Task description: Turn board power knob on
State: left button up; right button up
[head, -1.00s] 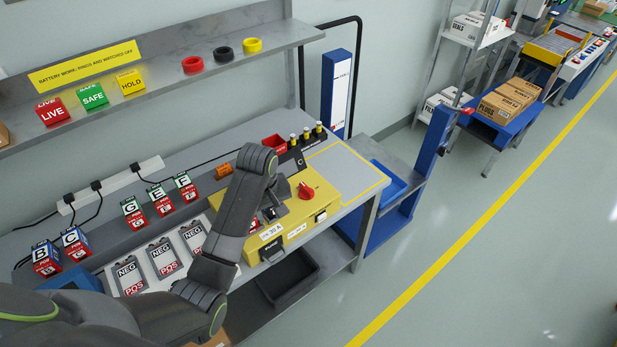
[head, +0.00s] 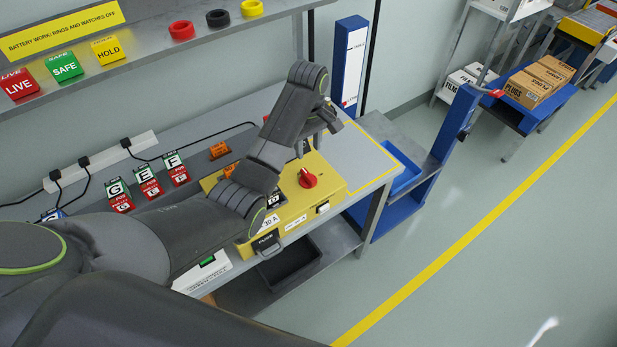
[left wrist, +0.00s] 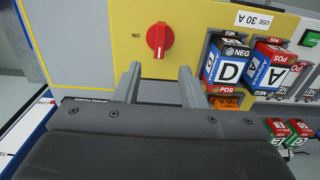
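The red power knob (head: 307,178) sits on the top of the yellow board (head: 327,192). In the left wrist view the knob (left wrist: 159,40) has an upright grip bar with a pale line, and a label beside it on the left looks like "NO". My left gripper (head: 332,122) is above the board, beyond the knob in the head view. In the left wrist view my left gripper (left wrist: 160,72) has its two fingers apart with nothing between them. The fingertips are just below the knob in that picture and look clear of it. My right gripper is not in view.
Battery blocks marked D (left wrist: 228,68) and A (left wrist: 268,70) sit in the board beside the gripper. A black fuse handle (head: 266,241) is on the board's front. More blocks (head: 149,182) stand on the bench at left. A shelf (head: 150,55) runs above the bench.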

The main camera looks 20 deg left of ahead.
pick_arm(q)
jog(key=p, duration=0.1)
send_over(308, 175)
notch_tip(308, 175, down, 6)
jog(key=shift+r, duration=0.1)
notch_tip(308, 175, down, 4)
jog(key=shift+r, duration=0.15)
jog(key=shift+f, duration=0.8)
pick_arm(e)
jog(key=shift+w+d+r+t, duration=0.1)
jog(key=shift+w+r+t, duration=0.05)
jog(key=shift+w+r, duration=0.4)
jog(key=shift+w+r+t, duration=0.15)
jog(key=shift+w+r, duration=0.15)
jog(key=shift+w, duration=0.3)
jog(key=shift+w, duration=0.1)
pick_arm(q)
jog(key=shift+c, duration=0.6)
grip_shut()
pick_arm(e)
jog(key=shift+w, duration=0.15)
